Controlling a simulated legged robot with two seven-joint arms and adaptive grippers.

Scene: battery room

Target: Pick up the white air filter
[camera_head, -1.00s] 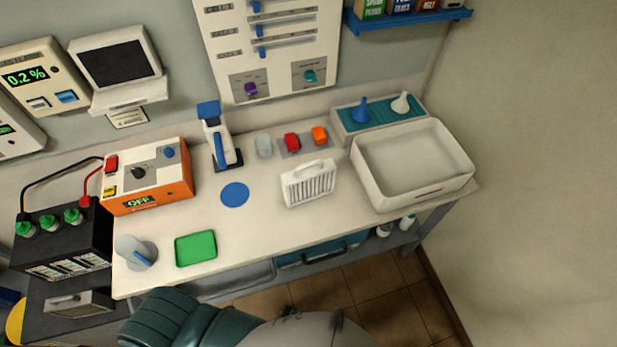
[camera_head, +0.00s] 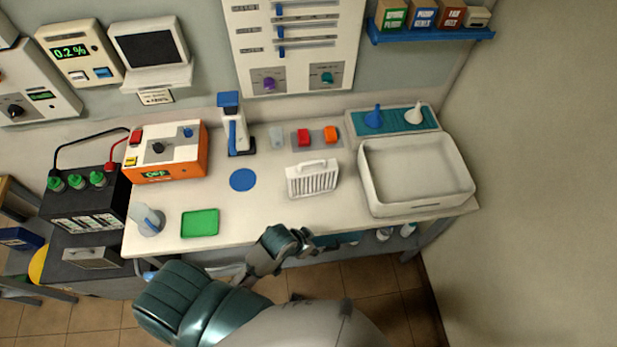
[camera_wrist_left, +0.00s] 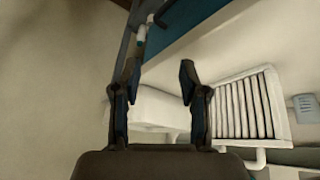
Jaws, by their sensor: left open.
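The white air filter (camera_head: 313,179) stands on the white table with its handle up and its slatted face toward me. In the left wrist view the filter (camera_wrist_left: 246,107) is to the right of the fingers, its handle toward the picture's bottom. My left gripper (camera_head: 301,241) is at the table's front edge, nearer to me than the filter and apart from it. In the left wrist view the gripper (camera_wrist_left: 158,76) is open, with nothing between its fingers. My right gripper is not in view.
A white bin (camera_head: 416,174) stands right of the filter. Red and orange switches (camera_head: 317,136) are behind it. A blue disc (camera_head: 243,180) and a green tray (camera_head: 200,223) lie to the left. An orange-sided box (camera_head: 167,151) stands farther left. The tabletop around the filter is mostly clear.

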